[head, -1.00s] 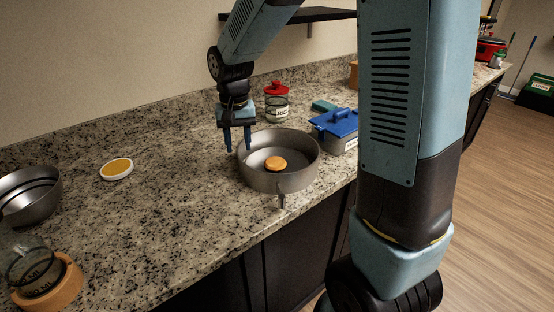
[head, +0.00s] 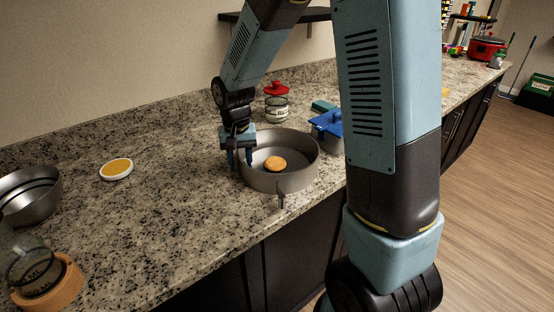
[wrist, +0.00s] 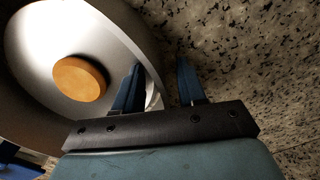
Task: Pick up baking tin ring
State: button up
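The baking tin ring (head: 290,180) is a round, grey, high-walled tin on the granite counter, with a small latch on its near side. An orange disc (head: 276,163) lies inside it. My gripper (head: 240,162) points down at the tin's left wall. In the wrist view my gripper (wrist: 160,78) is open, with one finger over the inside of the tin (wrist: 130,22) and the other outside, over the granite. The wall runs between them with visible space to the outer finger. I cannot tell whether the inner finger touches the wall.
A blue-lidded container (head: 328,124) stands close behind the tin at right. A red-lidded jar (head: 277,107) stands farther back. A metal bowl (head: 30,196), a yellow-topped round item (head: 116,169) and a glass vessel (head: 32,268) are at left. The counter left of the tin is clear.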

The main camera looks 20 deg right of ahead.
grip_shut()
dwell(0.5)
